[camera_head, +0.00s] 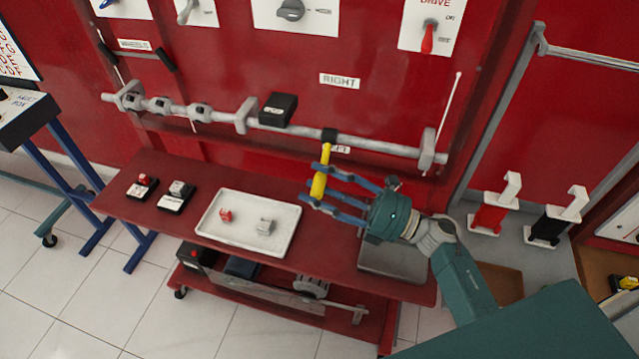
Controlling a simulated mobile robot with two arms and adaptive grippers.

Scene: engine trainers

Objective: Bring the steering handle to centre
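The steering handle (321,174) is a yellow lever. It hangs from a dark collar (329,135) on the grey horizontal shaft (383,147), its lower end leaning slightly left. A RIGHT sign (340,80) is on the red panel above the collar. Another small sign (341,149), partly covered, is just below the shaft. My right gripper (313,186) reaches in from the right, its blue fingers at the lower half of the handle, on both sides of it in the picture. Whether they press on it I cannot tell. My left gripper is out of view.
A red bench (150,210) under the shaft carries a white tray (210,237) with two small parts, and two small switch blocks (175,197) to its left. A black box (278,109) sits on the shaft left of the collar. Red (492,210) and black (555,220) stands are at right.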

